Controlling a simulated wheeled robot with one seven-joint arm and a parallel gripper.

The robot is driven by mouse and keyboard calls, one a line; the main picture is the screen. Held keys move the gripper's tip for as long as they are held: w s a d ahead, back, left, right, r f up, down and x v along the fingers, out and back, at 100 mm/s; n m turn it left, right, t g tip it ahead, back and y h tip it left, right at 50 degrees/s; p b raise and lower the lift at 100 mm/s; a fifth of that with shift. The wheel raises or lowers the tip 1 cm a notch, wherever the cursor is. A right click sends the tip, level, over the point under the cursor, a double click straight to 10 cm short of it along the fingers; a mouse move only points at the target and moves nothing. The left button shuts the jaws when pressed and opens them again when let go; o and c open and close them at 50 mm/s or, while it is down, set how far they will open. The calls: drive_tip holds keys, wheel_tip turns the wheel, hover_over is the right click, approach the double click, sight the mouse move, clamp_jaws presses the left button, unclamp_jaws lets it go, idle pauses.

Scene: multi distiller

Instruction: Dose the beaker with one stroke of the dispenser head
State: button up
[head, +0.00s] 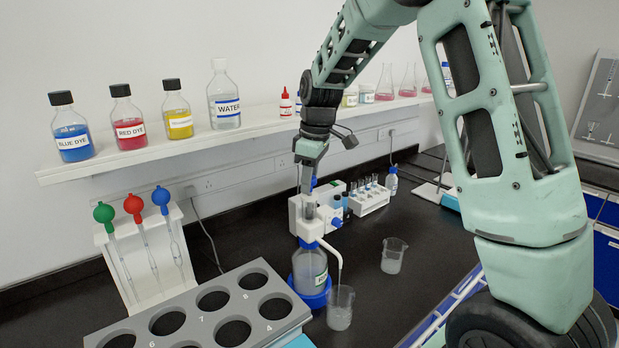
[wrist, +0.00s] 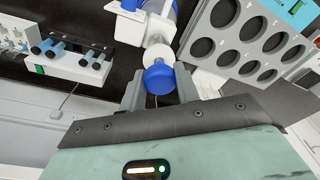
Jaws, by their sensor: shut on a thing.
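The dispenser bottle (head: 309,270) stands in a blue base ring on the dark bench, with a white dispenser head (head: 310,230) on top. Its spout bends out to the right and down over a beaker (head: 340,311), which stands upright with pale contents inside. My gripper (head: 307,188) is above the dispenser head, pointing down. In the wrist view my gripper (wrist: 160,84) has its fingers on either side of a blue knob (wrist: 159,78) on a white stem, and is shut on it. The fingertips are partly hidden in the head view.
A second beaker (head: 394,256) stands to the right. A grey rack with round holes (head: 205,318) is at the front left, beside a pipette stand (head: 148,250). A tube rack (head: 368,200) and a white device stand behind the dispenser. A shelf of bottles (head: 170,150) runs above.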

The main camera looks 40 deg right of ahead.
drive_tip(key=shift+f+b, duration=0.3)
drive_tip(key=shift+f, duration=0.2)
drive_tip(key=o, duration=1.1)
drive_tip(key=shift+r, duration=0.1)
drive_tip(key=shift+c, duration=0.2)
drive_tip(key=shift+r, duration=0.1)
wheel_tip(320, 180, up, 17)
drive_tip(key=s+d+b, duration=0.1)
drive_tip(key=b, duration=0.2)
drive_tip(key=shift+s, duration=0.35)
drive_tip(key=shift+d, duration=0.1)
